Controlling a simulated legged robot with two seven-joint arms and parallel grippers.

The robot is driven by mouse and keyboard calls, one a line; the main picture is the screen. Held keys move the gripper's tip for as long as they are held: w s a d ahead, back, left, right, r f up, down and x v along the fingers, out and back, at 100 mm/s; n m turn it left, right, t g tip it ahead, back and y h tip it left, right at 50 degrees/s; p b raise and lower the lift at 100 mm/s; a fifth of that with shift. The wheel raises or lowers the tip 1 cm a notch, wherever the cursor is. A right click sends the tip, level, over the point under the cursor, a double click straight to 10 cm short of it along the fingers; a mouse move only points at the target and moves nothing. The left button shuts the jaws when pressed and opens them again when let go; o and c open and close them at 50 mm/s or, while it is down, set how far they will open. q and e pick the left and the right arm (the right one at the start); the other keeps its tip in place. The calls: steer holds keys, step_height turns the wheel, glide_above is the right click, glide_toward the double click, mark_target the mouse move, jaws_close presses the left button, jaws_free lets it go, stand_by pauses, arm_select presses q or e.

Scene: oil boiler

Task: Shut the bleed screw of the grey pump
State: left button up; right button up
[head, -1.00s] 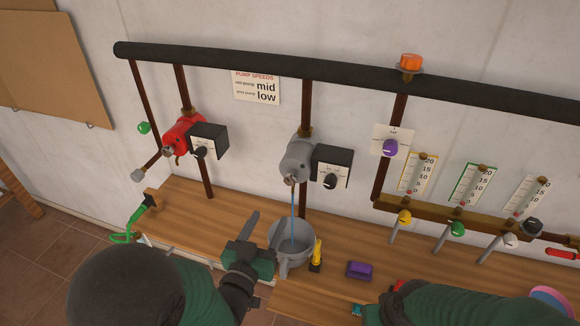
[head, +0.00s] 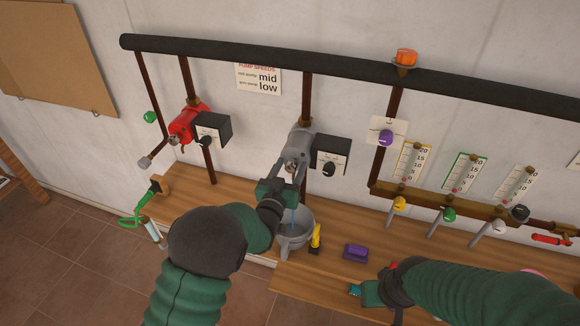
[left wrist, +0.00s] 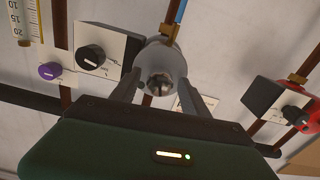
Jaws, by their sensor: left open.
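The grey pump (head: 300,143) hangs on the middle pipe. Its slotted bleed screw (left wrist: 158,85) faces the camera in the left wrist view, at the pump's front end; it is small in the head view (head: 290,166). A thin blue stream (head: 294,214) falls below the pump into a grey bucket (head: 305,240). My left gripper (head: 290,172) is open at the pump's front. In the left wrist view its two fingers (left wrist: 163,78) stand on either side of the screw; contact cannot be told. My right gripper (head: 360,291) is low at the right, its jaws unclear.
A black speed dial box (head: 331,155) sits just right of the pump. The red pump (head: 185,123) with its own box is at the left. A yellow-and-black object (head: 315,239) and a purple block (head: 355,252) rest on the bench (head: 235,193) near the bucket.

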arm_select(q)
steer(key=shift+f, duration=0.1)
steer(key=shift+c, duration=0.3)
steer(key=shift+w, duration=0.1)
steer(key=shift+c, duration=1.2)
steer(key=shift+d, duration=0.1)
jaws_close()
steer(key=m+b, duration=0.1)
steer(key=b, duration=0.1)
steer(key=m+b, duration=0.1)
steer(key=b, duration=0.1)
steer(key=shift+f+m, duration=0.3)
steer(key=shift+f, duration=0.05)
steer(key=shift+r+m+b, duration=0.1)
steer(key=shift+m+b, duration=0.2)
steer(key=shift+m, duration=0.2)
steer(key=shift+r, duration=0.2)
